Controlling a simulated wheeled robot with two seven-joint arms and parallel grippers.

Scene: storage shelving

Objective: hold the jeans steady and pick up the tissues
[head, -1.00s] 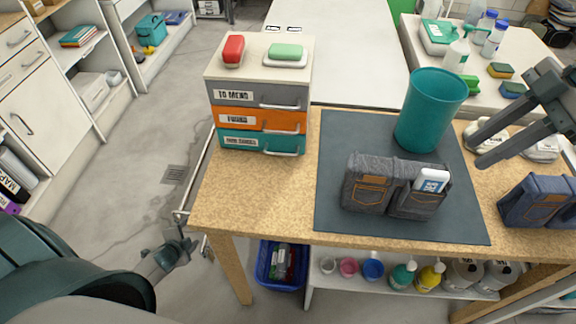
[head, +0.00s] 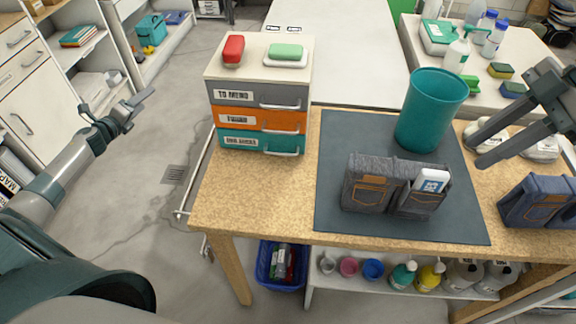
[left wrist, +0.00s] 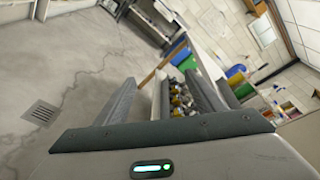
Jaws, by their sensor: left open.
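The dark grey jeans (head: 369,186) lie folded on the dark mat on the table, in the head view. A white and blue pack of tissues (head: 432,181) sticks up out of a pocket at their right side. My left gripper (head: 137,105) is in the air over the floor, left of the table and well away from the jeans. Its fingers are open and empty in the left wrist view (left wrist: 162,100). My right gripper (head: 475,150) hangs at the right, its two fingers apart, above and right of the jeans, with nothing between the tips.
A teal bin (head: 430,112) stands on the mat (head: 340,135) behind the jeans. A drawer stack (head: 258,101) stands at the table's left. Blue folded jeans (head: 541,200) lie at the right. Bare tabletop (head: 250,195) shows at the front left.

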